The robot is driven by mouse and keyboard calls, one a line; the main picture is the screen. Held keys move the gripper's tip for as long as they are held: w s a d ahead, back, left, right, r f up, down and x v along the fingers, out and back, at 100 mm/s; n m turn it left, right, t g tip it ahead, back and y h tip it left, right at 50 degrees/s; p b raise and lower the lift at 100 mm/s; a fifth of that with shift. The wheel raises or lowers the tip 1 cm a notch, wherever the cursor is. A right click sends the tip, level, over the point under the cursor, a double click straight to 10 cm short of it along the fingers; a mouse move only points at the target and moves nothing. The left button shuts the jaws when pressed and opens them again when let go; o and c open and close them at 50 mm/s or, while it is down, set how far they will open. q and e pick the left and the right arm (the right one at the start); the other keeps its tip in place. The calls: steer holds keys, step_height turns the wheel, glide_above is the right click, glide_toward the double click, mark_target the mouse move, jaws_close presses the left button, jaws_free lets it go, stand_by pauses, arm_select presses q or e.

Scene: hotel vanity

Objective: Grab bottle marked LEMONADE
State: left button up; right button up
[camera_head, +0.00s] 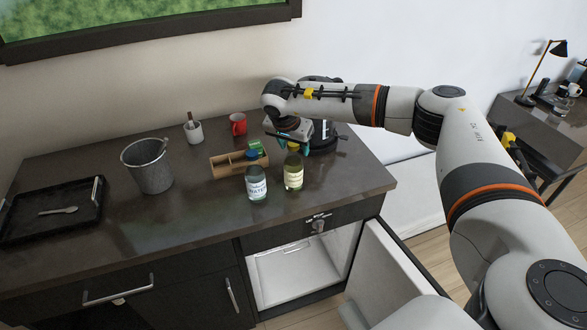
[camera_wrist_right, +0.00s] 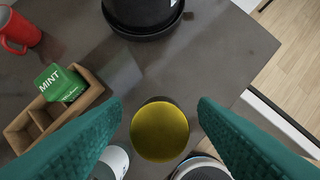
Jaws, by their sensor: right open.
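A bottle with a yellow cap and pale label (camera_head: 293,172) stands upright near the counter's right front; its label is too small to read. In the right wrist view its yellow cap (camera_wrist_right: 160,131) sits between the fingers. A bottle marked WATER with a blue cap (camera_head: 256,182) stands just left of it. My right gripper (camera_head: 291,139) is open above and around the yellow-capped bottle's top, with its teal fingers (camera_wrist_right: 160,118) on either side of the cap. No contact shows. My left gripper is not in view.
Behind the bottles are a wooden organizer (camera_head: 226,170) with a green MINT box (camera_wrist_right: 62,84), a red mug (camera_head: 238,124) and a black appliance (camera_wrist_right: 143,15). A metal bucket (camera_head: 148,166) and black tray (camera_head: 40,226) are left. The counter's front is clear; a cabinet below stands open.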

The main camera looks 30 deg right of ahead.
jaws_close()
steer(key=shift+r, duration=0.1)
